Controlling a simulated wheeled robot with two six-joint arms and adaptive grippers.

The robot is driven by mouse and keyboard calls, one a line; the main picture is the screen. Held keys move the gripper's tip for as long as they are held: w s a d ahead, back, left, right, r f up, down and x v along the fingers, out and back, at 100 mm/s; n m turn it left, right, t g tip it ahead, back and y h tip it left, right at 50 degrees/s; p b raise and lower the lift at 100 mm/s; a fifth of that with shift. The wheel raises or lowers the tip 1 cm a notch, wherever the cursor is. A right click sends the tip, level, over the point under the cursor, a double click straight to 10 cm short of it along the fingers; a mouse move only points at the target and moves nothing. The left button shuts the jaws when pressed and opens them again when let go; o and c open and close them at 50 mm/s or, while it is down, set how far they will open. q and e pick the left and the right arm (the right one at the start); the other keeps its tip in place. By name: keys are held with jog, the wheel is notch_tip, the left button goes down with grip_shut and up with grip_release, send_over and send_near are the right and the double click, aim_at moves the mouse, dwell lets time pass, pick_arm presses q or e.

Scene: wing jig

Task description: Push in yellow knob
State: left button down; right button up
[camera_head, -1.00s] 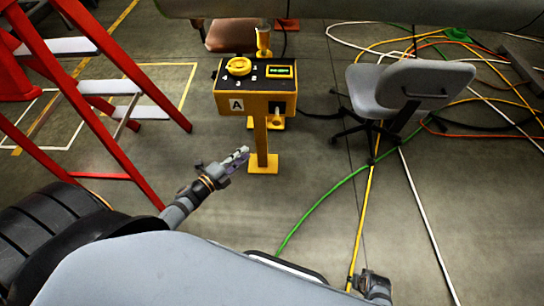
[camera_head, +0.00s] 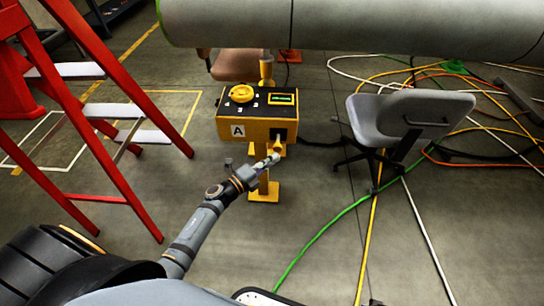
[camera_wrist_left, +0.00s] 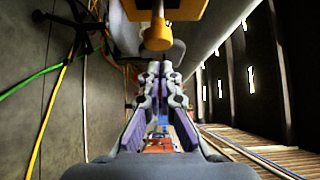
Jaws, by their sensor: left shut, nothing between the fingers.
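The yellow knob (camera_head: 277,149) sticks out low on the front face of the yellow control box (camera_head: 232,131) marked A. In the left wrist view the round end of the knob (camera_wrist_left: 157,36) is at the top centre, in front of the fingertips. My left gripper (camera_head: 269,161) is just below and left of the knob in the head view. Its two fingers are together with nothing between them, and they also show in the left wrist view (camera_wrist_left: 160,68). I cannot tell whether the tips touch the knob. My right gripper is not in view.
The box stands on a yellow post with a foot plate (camera_head: 264,197). A red ladder (camera_head: 75,110) stands on the left and a grey chair (camera_head: 410,100) on the right. Green and yellow cables cross the floor. A large grey cylinder (camera_head: 380,25) spans the top.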

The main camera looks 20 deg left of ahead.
aim_at(278, 145)
pick_arm(q)
jog(key=shift+w+a, duration=0.25)
jog(key=shift+w, duration=0.6)
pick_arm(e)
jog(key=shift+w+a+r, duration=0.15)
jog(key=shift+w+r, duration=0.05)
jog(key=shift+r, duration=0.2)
pick_arm(q)
jog(key=shift+w+a, duration=0.1)
jog(key=shift+w, duration=0.1)
jog(key=w, duration=0.1)
jog(key=w+a+b, duration=0.1)
jog(key=w, duration=0.1)
jog(key=shift+w+r, duration=0.1)
jog(key=shift+r, duration=0.05)
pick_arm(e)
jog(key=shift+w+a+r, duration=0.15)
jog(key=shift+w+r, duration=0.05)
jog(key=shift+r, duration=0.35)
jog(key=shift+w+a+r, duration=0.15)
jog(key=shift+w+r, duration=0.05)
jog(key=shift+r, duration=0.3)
